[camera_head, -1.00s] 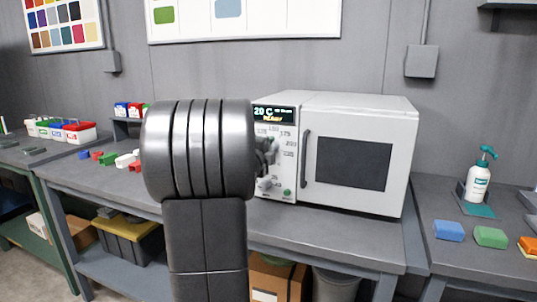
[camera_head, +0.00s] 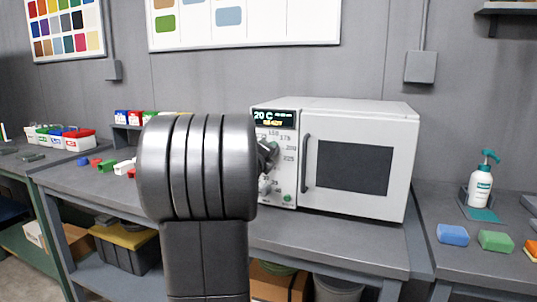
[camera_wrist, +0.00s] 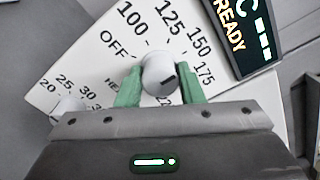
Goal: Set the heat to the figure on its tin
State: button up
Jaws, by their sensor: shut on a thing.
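The white oven (camera_head: 411,150) stands on the bench, its door shut. Its display (camera_head: 275,117) reads 20 C and READY; part of it shows in the wrist view (camera_wrist: 238,35). In the wrist view my gripper (camera_wrist: 160,84) has its green fingers shut on the round heat knob (camera_wrist: 155,68), one on each side. The knob has a dark mark at its lower right; I cannot tell which figure it points to. OFF, 100, 125, 150 and 175 show around it; figures below are partly hidden. A second knob (camera_wrist: 68,106) sits at lower left. My arm hides part of the panel in the head view.
More small tins (camera_head: 128,118) are on a rack behind my arm. Loose coloured pieces lie on the bench.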

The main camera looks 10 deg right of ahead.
jog(key=o, duration=1)
jog(key=shift+s, duration=0.1)
jog(key=v, duration=1.3)
jog(key=shift+s+a, duration=0.25)
jog(key=x, duration=1.4)
